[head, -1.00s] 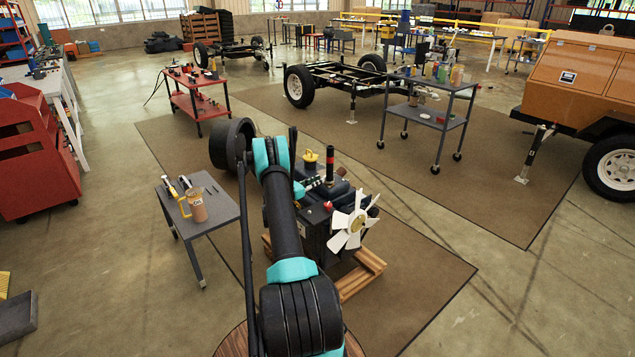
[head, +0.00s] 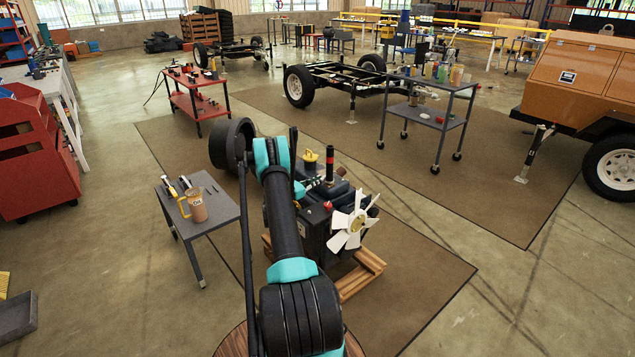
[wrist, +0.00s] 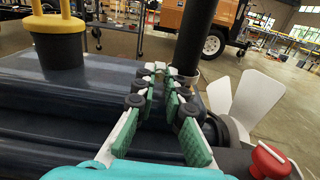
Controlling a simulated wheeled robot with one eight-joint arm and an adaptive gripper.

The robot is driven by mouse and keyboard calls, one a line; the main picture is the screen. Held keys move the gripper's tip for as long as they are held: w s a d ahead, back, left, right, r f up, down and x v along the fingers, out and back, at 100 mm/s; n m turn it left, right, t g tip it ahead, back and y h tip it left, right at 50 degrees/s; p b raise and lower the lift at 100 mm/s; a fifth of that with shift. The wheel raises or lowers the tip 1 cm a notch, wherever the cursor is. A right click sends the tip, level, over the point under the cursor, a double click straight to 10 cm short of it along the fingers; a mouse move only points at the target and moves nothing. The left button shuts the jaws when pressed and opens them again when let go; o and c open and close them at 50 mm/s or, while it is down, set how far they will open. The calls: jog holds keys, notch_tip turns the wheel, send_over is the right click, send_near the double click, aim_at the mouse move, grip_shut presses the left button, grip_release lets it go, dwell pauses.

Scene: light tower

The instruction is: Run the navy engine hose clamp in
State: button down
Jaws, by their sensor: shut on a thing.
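The navy engine (head: 312,228) stands on a wooden pallet, and its dark blue top fills the lower wrist view (wrist: 70,95). My gripper (wrist: 160,72) is over the engine top, its green-padded fingers closed together near the foot of an upright black pipe (wrist: 196,35). In the head view my gripper (head: 316,182) is small and partly behind my arm. It is shut on a small part beside the pipe, at the hose clamp's place. The fingers hide most of that part, so the clamp's outline and its screw are not clear.
A yellow-handled cap (wrist: 57,22) stands left of my gripper. A white fan (wrist: 250,105) and a red knob (wrist: 268,160) are at right. A small grey table (head: 215,205) with a mug (head: 196,206) is left of the engine. Open mat lies right of the pallet.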

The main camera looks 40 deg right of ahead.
jog(key=m, duration=0.4)
jog(key=shift+s+m, duration=0.1)
jog(key=shift+m, duration=0.2)
jog(key=shift+a+f+m, duration=0.1)
jog(key=shift+m, duration=1.6)
jog(key=c, duration=1.9)
grip_release()
jog(key=shift+o, duration=0.2)
jog(key=s+a, duration=0.1)
jog(key=a, duration=1.1)
